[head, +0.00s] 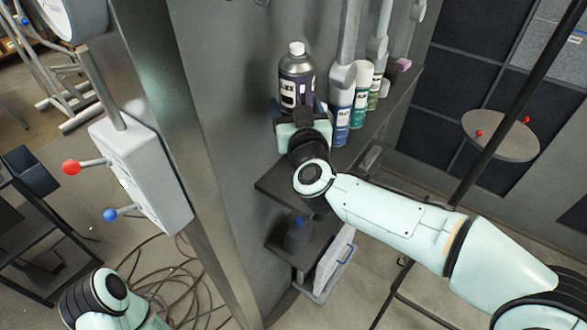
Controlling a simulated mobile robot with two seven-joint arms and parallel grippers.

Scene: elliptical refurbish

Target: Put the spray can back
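A dark spray can (297,76) with a white cap and a pale label stands upright at the left end of a row of cans, close to the grey wall panel. My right gripper (301,112) reaches in from the front, with its dark fingers on both sides of the can's lower body, and looks shut on it. The can's base is hidden behind the gripper, so I cannot tell whether it touches the shelf (392,103). My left arm shows only at the bottom left; its gripper is out of view.
A blue can (341,117) and green cans (361,92) stand on the shelf just right of the gripper. Lower shelves hold a dark bottle (298,233). A grey switch box (142,175) with red and blue knobs is at left. A round stand (502,136) is at right.

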